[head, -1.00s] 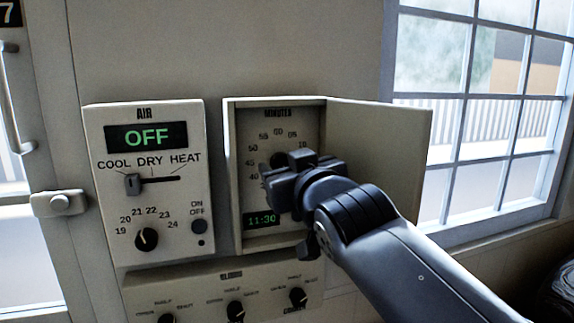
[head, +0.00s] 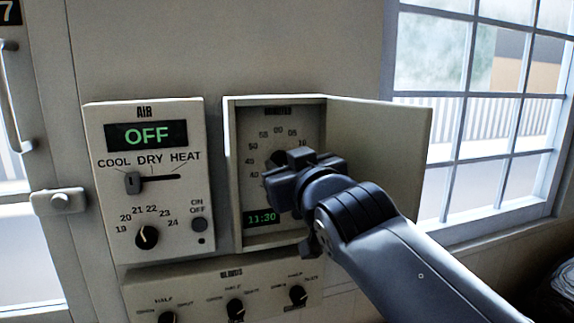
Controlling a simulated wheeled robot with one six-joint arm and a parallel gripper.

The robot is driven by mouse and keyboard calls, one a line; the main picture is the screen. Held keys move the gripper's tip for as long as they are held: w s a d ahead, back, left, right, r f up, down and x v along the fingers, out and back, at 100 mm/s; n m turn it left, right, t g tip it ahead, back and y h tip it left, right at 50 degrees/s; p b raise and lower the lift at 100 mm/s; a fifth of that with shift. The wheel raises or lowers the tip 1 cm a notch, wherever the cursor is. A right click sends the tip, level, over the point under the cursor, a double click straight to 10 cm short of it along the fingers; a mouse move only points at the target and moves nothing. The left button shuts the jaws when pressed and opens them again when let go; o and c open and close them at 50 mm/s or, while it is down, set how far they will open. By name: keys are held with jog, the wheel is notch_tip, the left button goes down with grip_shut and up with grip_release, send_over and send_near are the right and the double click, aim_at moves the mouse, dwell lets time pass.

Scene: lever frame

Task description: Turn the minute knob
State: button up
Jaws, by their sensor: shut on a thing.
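The minute dial (head: 278,131) is on a panel inside an open box on the wall, with numbers around it. The minute knob (head: 277,158) shows only as a dark edge behind my gripper, so its pointer is hidden. My gripper (head: 284,178) is in front of the dial, shut on the minute knob. A green display (head: 262,218) at the lower left of the box reads 11:30.
The box's door (head: 382,155) stands open to the right, close behind my arm. The AIR panel (head: 148,185), reading OFF, is to the left. A blinds panel (head: 232,283) with several knobs is below. A window (head: 490,110) is at the right.

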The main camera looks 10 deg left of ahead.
jog(key=shift+n, duration=0.3)
jog(key=n+p, duration=0.1)
jog(key=n, duration=0.4)
jog(key=shift+n, duration=0.3)
jog(key=n+p, duration=0.1)
jog(key=n, duration=0.4)
jog(key=shift+a, duration=0.1)
jog(key=o, duration=1)
jog(key=shift+s, duration=0.1)
jog(key=v, duration=1)
jog(key=shift+s+b, duration=0.35)
jog(key=shift+s, duration=0.05)
